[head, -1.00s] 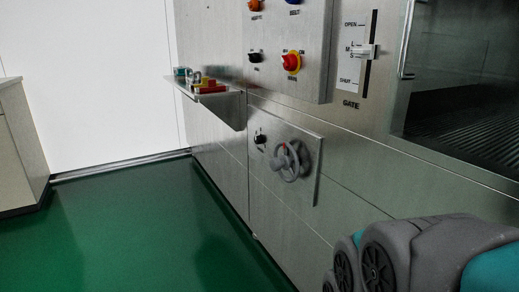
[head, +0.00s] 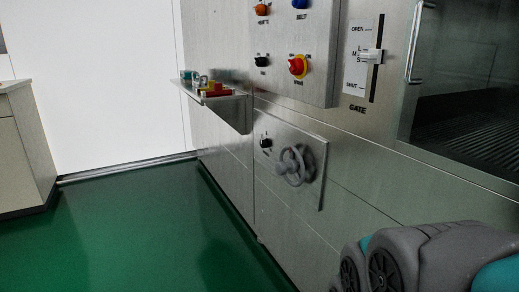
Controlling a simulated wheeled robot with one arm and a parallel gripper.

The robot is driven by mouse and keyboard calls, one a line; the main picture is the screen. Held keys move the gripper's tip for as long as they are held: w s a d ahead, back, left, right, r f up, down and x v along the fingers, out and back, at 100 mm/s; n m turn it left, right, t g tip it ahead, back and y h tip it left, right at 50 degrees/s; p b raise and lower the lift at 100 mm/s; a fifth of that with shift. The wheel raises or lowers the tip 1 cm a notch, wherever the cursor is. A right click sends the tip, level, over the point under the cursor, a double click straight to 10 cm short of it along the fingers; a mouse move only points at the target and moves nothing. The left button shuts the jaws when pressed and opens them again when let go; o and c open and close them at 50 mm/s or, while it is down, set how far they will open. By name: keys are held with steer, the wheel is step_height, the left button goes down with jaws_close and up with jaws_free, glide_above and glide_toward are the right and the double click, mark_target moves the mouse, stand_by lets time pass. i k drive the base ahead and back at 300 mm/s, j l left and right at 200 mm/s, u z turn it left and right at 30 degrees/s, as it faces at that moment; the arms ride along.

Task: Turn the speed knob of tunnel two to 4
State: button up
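The washer's control panel (head: 285,80) is at the top centre of the head view. It carries an orange button (head: 262,10), a blue button (head: 300,4), a small black knob (head: 262,62) and a red knob on a yellow ring (head: 298,66). A lower panel (head: 313,188) has another small black knob (head: 266,143) and a grey handwheel (head: 295,166). The labels are too small to read, so I cannot tell which is the speed knob of tunnel two. My arm shows at the lower right; my gripper is not in view.
A gate slider (head: 371,56) sits right of the control panel, beside a dark opening with a handle (head: 415,42). A small shelf (head: 226,107) holding coloured items juts out at left. A cabinet (head: 22,145) stands at far left. The green floor (head: 140,235) between is clear.

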mark_target(264, 143)
steer(key=i+j, duration=0.1)
steer(key=j, duration=0.3)
steer(key=i+j, duration=0.1)
steer(key=j, duration=0.25)
steer(key=i+j+u, duration=0.1)
steer(key=j, duration=0.3)
steer(key=i+j, duration=0.1)
steer(key=j, duration=0.3)
steer(key=i+j, duration=0.15)
steer(key=j, duration=0.2)
